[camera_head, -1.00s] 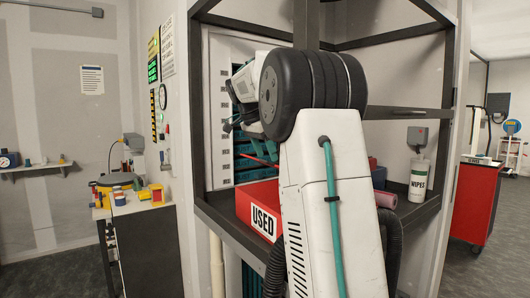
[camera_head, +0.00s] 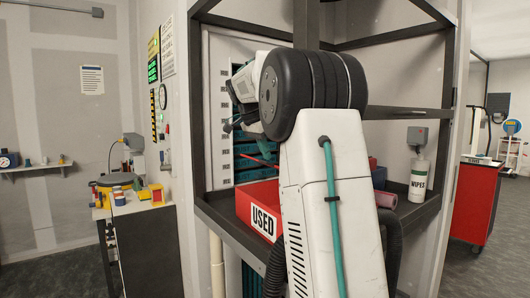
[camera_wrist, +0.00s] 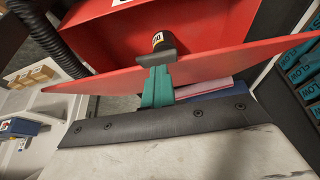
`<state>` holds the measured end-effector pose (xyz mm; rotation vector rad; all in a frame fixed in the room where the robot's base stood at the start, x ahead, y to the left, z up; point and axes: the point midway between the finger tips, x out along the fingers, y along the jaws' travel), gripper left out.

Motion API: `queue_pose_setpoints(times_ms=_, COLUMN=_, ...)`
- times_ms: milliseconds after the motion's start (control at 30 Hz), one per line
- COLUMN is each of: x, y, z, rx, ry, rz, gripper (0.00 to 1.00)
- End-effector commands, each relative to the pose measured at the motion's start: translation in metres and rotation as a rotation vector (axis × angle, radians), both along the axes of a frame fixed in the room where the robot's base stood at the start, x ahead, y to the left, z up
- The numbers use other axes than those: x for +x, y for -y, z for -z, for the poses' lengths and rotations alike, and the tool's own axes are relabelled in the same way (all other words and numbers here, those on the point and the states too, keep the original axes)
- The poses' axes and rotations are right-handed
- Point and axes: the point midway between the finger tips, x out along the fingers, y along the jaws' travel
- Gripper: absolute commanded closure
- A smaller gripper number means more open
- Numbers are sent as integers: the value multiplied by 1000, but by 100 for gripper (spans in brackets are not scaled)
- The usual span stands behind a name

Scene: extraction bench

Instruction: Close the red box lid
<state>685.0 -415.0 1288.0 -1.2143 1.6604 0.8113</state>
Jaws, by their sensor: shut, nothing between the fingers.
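The red box (camera_head: 258,200) with a white "USED" label stands on the dark bench shelf, its right side hidden behind my arm. A thin red strip above it in the head view looks like the edge of the raised lid (camera_head: 262,161). In the wrist view the red lid (camera_wrist: 105,83) is a slanted panel across the middle, with the red box wall (camera_wrist: 210,25) beyond. My gripper (camera_wrist: 156,56) is shut and empty, its dark tip overlapping the lid edge in the picture; I cannot tell whether it touches. In the head view the gripper (camera_head: 232,124) is above the box.
Dark frame posts (camera_head: 306,25) and a crossbar (camera_head: 405,113) surround the bench. A white wipes canister (camera_head: 420,180) stands on the right. Teal boxes (camera_wrist: 303,70) are at the right of the wrist view. A side table with coloured items (camera_head: 125,190) stands at left.

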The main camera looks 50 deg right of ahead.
Motion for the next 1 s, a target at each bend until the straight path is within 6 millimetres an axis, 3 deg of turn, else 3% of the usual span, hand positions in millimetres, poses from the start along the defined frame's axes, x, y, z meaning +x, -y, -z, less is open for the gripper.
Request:
queue_pose_setpoints(times_ms=833, x=0, y=0, z=0, rx=0, ry=0, rz=0, gripper=100)
queue_pose_setpoints(times_ms=1000, x=0, y=0, z=0, rx=0, ry=0, rz=0, gripper=55)
